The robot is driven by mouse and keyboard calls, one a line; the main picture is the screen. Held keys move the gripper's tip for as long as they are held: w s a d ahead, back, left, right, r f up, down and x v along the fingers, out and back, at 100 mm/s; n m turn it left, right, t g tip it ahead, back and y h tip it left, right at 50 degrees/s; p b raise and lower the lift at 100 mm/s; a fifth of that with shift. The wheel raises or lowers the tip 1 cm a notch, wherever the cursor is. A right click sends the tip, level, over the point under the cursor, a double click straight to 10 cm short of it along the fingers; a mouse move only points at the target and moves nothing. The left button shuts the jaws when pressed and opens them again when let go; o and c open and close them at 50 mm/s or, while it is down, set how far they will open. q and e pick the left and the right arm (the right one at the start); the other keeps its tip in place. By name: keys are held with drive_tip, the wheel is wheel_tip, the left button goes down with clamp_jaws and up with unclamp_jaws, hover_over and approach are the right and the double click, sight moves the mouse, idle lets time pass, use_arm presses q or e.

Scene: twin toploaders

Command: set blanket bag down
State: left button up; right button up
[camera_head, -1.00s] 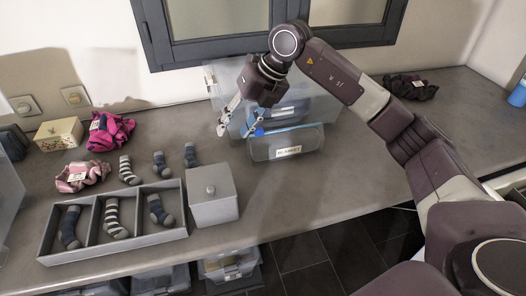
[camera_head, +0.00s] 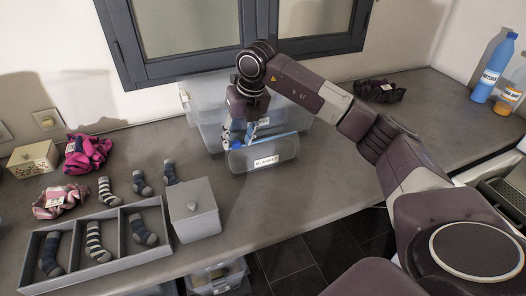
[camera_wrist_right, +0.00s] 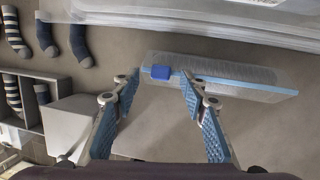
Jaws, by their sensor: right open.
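The blanket bag (camera_head: 265,158) is a clear bag with a blue zip edge and a white label reading BLANKET. It stands on the grey counter in front of a clear bin. My right gripper (camera_head: 238,140) is at the left part of its top edge, pointing down. In the right wrist view the jaws (camera_wrist_right: 160,90) are apart, with the bag's blue tab (camera_wrist_right: 160,72) showing between the fingertips. The bag (camera_wrist_right: 240,76) extends to the right past the fingers. I cannot tell whether a finger touches it. My left gripper is out of view.
The clear bin (camera_head: 208,115) stands right behind the bag. A grey lidded box (camera_head: 195,212) and a divided sock tray (camera_head: 70,282) are to the left. The counter right of the bag is clear up to dark cloth (camera_head: 380,92) and bottles (camera_head: 492,70).

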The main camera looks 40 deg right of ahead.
clamp_jaws()
idle(0.3)
idle(0.3)
